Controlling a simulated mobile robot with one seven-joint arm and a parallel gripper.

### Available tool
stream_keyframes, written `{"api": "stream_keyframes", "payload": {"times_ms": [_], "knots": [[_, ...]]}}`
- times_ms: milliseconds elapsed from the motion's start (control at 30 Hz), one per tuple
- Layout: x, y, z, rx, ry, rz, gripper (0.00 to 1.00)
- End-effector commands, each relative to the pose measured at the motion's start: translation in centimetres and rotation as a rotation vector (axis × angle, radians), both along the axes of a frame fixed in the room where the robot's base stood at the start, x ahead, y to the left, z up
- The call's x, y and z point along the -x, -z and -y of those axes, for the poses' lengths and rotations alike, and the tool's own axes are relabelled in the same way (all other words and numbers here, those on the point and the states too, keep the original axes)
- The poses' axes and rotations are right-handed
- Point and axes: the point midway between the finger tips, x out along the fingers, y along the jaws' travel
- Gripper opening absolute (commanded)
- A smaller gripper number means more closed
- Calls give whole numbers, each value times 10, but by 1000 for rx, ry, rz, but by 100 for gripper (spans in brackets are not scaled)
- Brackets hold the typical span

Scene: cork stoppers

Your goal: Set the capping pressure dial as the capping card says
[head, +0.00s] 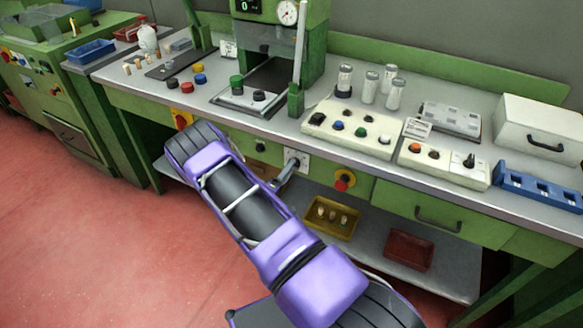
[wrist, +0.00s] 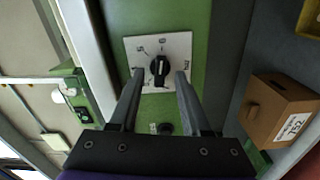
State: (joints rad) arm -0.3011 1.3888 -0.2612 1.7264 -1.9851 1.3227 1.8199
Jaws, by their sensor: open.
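The plate (head: 303,158) is on the green front of the bench in the head view. My gripper (wrist: 160,73) is open, with one finger on each side of the knob. I cannot tell whether either finger touches it. In the head view my gripper (head: 289,168) reaches the plate and hides part of the dial. A small white card (head: 417,128) stands on the bench behind the control boxes; its writing is unreadable and I cannot tell if it is the capping card.
A red stop button (head: 344,180) is right of the dial. Below, a yellow tray (head: 322,231) holds corks, beside a red tray (head: 408,250). A button box (head: 376,146) and a press with a gauge (head: 288,12) stand above. A brown box (wrist: 275,106) shows right in the wrist view.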

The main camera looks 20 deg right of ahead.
Motion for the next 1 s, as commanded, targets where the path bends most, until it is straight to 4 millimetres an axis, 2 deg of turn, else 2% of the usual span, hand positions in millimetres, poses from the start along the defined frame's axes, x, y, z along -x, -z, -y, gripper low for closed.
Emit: {"api": "stream_keyframes", "payload": {"times_ms": [167, 467, 500, 767, 1000], "knots": [[-10, 0, 13, 1, 1, 0, 48], [-12, 0, 15, 1, 0, -1, 48], [-12, 0, 15, 1, 0, -1, 46], [-12, 0, 15, 0, 0, 0, 0], [-12, 0, 15, 3, 0, -4, 0]]}}
